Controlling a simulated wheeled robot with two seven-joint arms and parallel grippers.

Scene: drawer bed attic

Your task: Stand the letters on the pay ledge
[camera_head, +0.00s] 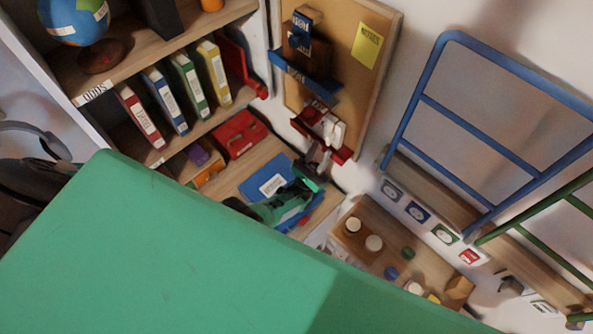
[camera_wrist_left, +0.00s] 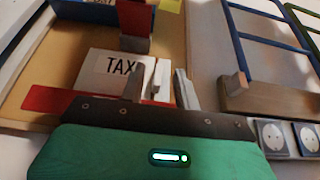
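White letters (camera_head: 338,133) stand at a red ledge (camera_head: 341,156) low on a corkboard; they also show in the left wrist view (camera_wrist_left: 151,76). A white card reading TAX (camera_wrist_left: 105,66) is beside them. My left gripper (camera_head: 325,154) is at the red ledge. In the left wrist view, its two fingers (camera_wrist_left: 158,85) are apart, one on each side of the letters; whether they touch them is hard to tell. Above is a blue ledge (camera_head: 305,76), with a partly cut-off label in the wrist view. My right gripper is not in view.
A yellow note (camera_head: 367,45) is pinned on the corkboard (camera_head: 336,30). Shelves with several binders (camera_head: 190,86) stand left. A wooden board with small round items (camera_head: 374,243) lies below right. Blue (camera_head: 470,125) and green rails stand right of the corkboard.

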